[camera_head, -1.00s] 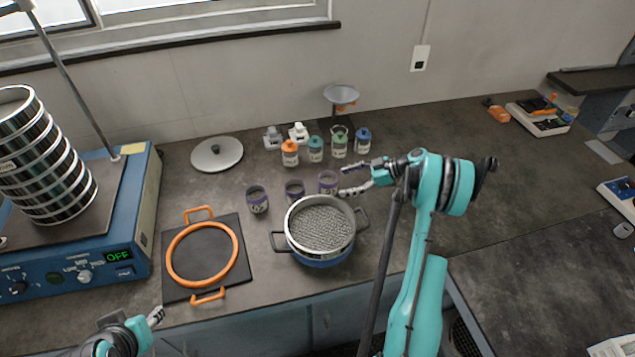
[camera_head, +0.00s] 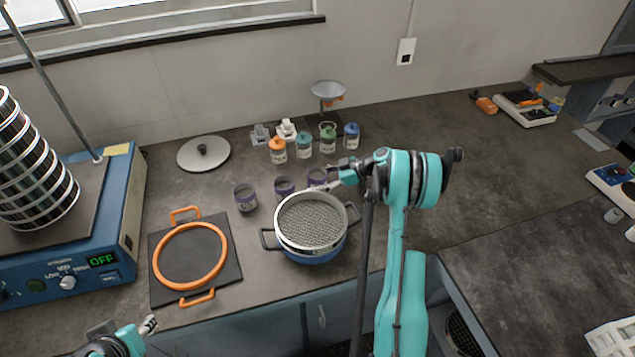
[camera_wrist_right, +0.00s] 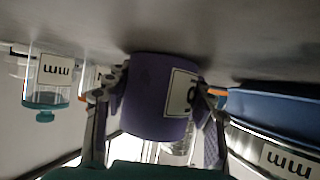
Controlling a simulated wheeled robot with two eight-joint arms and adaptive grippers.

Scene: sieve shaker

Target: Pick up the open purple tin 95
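Three purple tins stand in a row behind the pot: the left tin (camera_head: 245,198), the middle tin (camera_head: 284,187) and the right tin (camera_head: 317,177). My right gripper (camera_head: 337,175) is at the right tin. In the right wrist view this purple tin (camera_wrist_right: 150,95) sits between the two fingers (camera_wrist_right: 162,95), which lie close along both its sides. Whether they press on it is unclear. Its label is partly covered and its number cannot be read. My left gripper (camera_head: 149,325) is at the lower left, away from the tins; its opening is too small to judge.
A pot with a sieve (camera_head: 312,222) stands just in front of the tins. Several lidded jars, including an orange-topped one (camera_head: 277,148), stand behind them. An orange-ringed dark plate (camera_head: 228,262) and the blue shaker (camera_head: 112,222) are left.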

